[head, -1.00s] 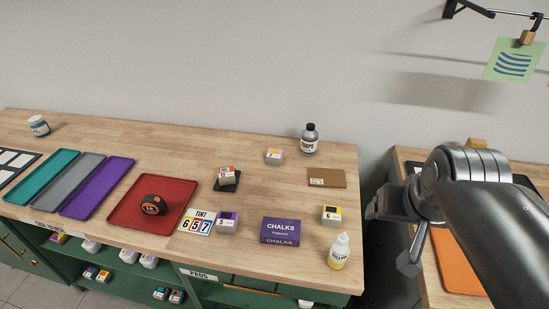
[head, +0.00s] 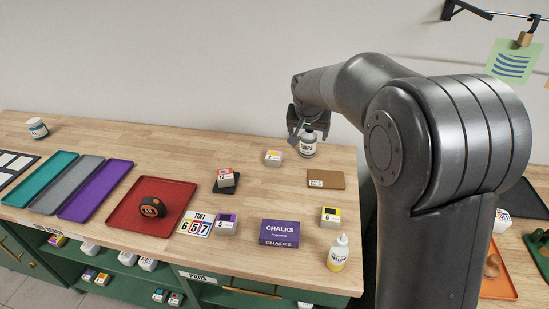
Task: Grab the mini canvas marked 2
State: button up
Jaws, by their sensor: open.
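Several small block-like mini canvases stand on the wooden bench. One with a yellow mark (head: 273,158) is near the back, and its number is too small to read. One with a red top (head: 226,175) sits on a dark pad, its number also unclear. A purple one (head: 226,222) reads 5 and a yellow one (head: 331,217) reads 6. I cannot tell which is marked 2. My gripper (head: 307,129) is open and seems empty, over or in front of the dark-capped bottle (head: 308,148), right of the back yellow-marked canvas.
A red tray (head: 120,213) holds a tape measure (head: 152,207). A wall stands behind. Bare wood lies around the back canvas.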

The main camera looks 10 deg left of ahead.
send_near(274, 155)
jog(key=x, duration=0.3)
jog(key=shift+w+f, duration=0.3)
jog(key=shift+x, duration=3.2)
jog(key=shift+s+a, duration=0.1)
jog(key=shift+s, duration=0.05)
jog(key=shift+c, duration=0.5)
jog(key=c, duration=1)
jog(key=shift+o, duration=0.2)
